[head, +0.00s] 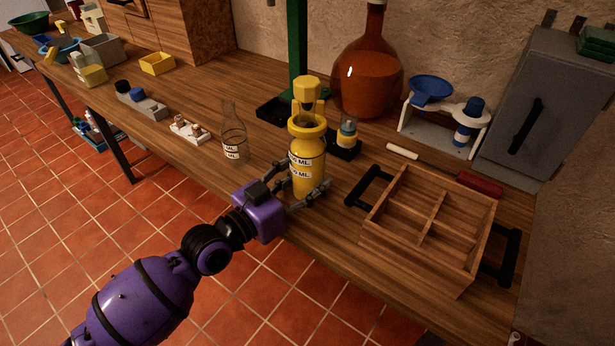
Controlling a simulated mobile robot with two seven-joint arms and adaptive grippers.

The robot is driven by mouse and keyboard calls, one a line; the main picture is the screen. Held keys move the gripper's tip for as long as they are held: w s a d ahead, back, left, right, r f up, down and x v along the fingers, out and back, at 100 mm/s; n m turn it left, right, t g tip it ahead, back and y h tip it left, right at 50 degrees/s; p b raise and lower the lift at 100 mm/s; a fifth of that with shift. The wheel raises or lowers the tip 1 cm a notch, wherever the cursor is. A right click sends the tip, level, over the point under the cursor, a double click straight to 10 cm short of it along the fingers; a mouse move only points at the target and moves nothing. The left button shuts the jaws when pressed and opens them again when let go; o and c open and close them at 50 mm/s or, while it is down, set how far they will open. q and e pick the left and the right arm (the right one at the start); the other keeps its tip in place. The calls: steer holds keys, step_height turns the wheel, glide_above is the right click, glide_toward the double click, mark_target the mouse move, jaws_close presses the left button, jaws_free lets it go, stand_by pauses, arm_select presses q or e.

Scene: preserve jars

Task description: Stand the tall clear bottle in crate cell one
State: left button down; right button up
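The tall clear bottle (233,142) stands upright on the wooden bench, left of centre, with a white label marked ML. The wooden crate (412,252) sits at the bench's right front, with dividers, empty cells and black side handles; I see no cell numbers. My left gripper (309,184) is at a yellow bottle (306,165) with white ML labels, one finger at each side of it. I cannot tell whether the fingers press on it. The gripper is to the right of the clear bottle and apart from it. My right gripper is not in view.
A green post (298,45) stands behind the yellow bottle. A large amber flask (366,75), a small jar (347,133), a white stand (437,128) and a grey cabinet (545,110) line the back. A small white rack (188,129) is left of the clear bottle.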

arm_select(q)
steer(key=shift+r, duration=0.25)
steer(key=shift+f, duration=0.2)
steer(key=c, duration=0.7)
jaws_free()
steer(key=shift+f, duration=0.2)
steer(key=shift+c, duration=0.2)
